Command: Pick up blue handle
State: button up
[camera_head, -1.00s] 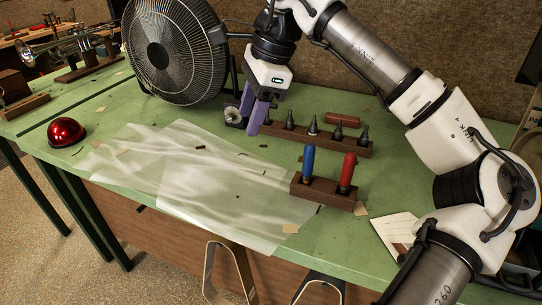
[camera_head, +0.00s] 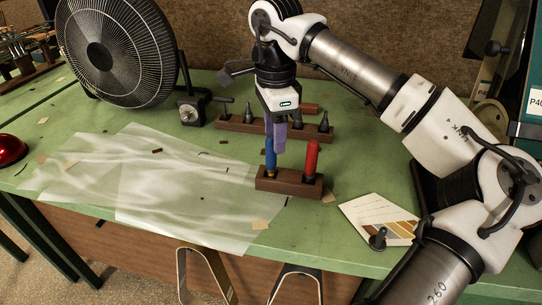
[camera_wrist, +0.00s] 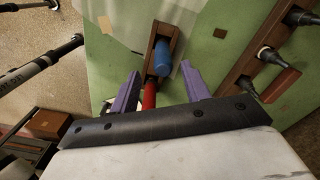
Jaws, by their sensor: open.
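The blue handle (camera_head: 270,155) stands upright in a small dark wooden block (camera_head: 288,185) on the green bench. In the wrist view the blue handle (camera_wrist: 162,58) shows just beyond and between my purple fingertips, with the block (camera_wrist: 176,38) around its base. A red handle (camera_head: 311,158) stands in the same block, to the right. In the wrist view the red handle (camera_wrist: 150,96) lies lower, between the fingers. My gripper (camera_head: 276,145) is open and empty, pointing down close behind the blue handle, which partly hides the fingers. Whether they touch cannot be told.
A longer rack (camera_head: 235,125) with several dark-tipped tools stands behind the block. A large fan (camera_head: 115,50) stands at back left. A translucent sheet (camera_head: 150,190) covers the bench left of the block. A card (camera_head: 378,218) lies to the right.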

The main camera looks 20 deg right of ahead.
aim_at(272, 149)
jog(key=f, duration=0.3)
jog(key=f+p, duration=0.1)
jog(key=f, duration=0.1)
jog(key=shift+w+a, duration=0.2)
jog(key=shift+w, duration=0.1)
grip_shut()
jog(key=shift+r, duration=0.15)
